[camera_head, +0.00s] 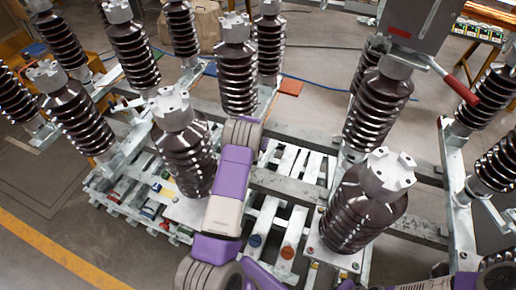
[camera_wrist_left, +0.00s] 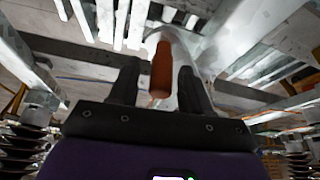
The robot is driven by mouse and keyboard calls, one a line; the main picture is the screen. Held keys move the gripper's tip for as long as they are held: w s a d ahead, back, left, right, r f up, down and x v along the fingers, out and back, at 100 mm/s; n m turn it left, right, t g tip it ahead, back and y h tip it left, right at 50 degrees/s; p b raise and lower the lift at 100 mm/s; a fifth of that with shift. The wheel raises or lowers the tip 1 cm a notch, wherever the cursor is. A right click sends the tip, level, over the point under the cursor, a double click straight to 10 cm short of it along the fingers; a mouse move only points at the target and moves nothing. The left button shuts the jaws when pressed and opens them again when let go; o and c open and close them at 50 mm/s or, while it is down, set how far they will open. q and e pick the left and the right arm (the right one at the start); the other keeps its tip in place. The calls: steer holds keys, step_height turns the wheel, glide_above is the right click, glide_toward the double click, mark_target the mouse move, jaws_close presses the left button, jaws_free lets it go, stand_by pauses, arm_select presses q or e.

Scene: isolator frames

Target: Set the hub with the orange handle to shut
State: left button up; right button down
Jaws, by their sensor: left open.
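The orange handle (camera_wrist_left: 161,68) shows in the left wrist view as a short orange bar pointing toward the camera. It meets a pale rounded part (camera_wrist_left: 181,50), which looks like the hub; its setting cannot be read. My left gripper (camera_wrist_left: 158,88) is open, with one dark finger on each side of the handle. I cannot tell whether either finger touches it. In the head view my left arm's purple and white links stand in the middle, and neither the left gripper nor the orange handle can be made out. My right gripper is not visible.
Brown ribbed insulators (camera_head: 185,150) (camera_head: 360,215) stand close around my arm on grey steel frames (camera_head: 300,185). A grey box (camera_head: 415,20) with a red lever (camera_head: 457,82) is at upper right. Open floor with a yellow line (camera_head: 50,250) lies at lower left.

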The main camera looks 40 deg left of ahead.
arm_select(q)
steer(key=shift+w+f, duration=0.1)
steer(key=shift+c, duration=0.5)
jaws_close()
